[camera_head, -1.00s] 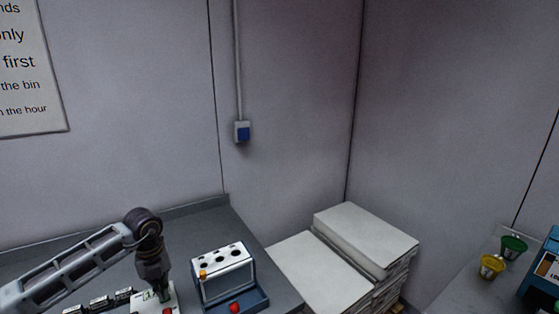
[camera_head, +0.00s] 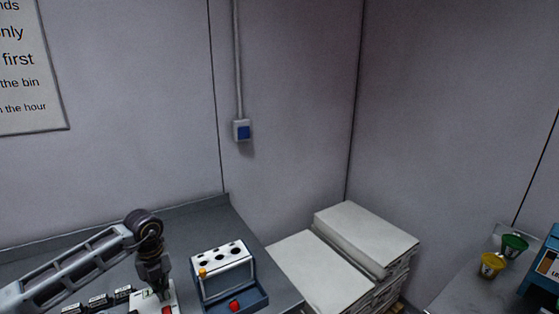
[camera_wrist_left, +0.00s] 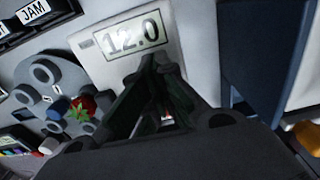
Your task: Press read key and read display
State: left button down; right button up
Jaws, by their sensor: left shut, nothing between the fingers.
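A white meter (camera_head: 140,301) with a display and a red part (camera_head: 167,310) stands on the grey counter at the lower left of the head view. My left gripper (camera_head: 160,293) is shut and empty, its fingers pointing down over the meter. In the left wrist view the display (camera_wrist_left: 136,37) reads 12.0, and the closed fingertips (camera_wrist_left: 162,62) lie just below it. A small red patch (camera_wrist_left: 167,117) shows between the finger links; whether the tips touch a key is hidden. My right gripper is not in view.
A white-topped rack with holes (camera_head: 222,257) in a blue tray holding a red berry (camera_head: 235,306) stands close right of the meter. Black labelled blocks (camera_head: 98,302), one marked JAM (camera_wrist_left: 35,10), lie left. White stacked panels (camera_head: 365,238) stand right of the counter.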

pick_arm(q)
jog(key=shift+f+b, duration=0.3)
jog(key=shift+f, duration=0.2)
jog(key=shift+r, duration=0.15)
dwell(0.4)
jog(key=shift+r+p, duration=0.35)
jog(key=shift+r, duration=0.05)
notch_tip(320, 180, up, 7)
jog(key=p, duration=0.4)
dwell(0.7)
dwell(0.4)
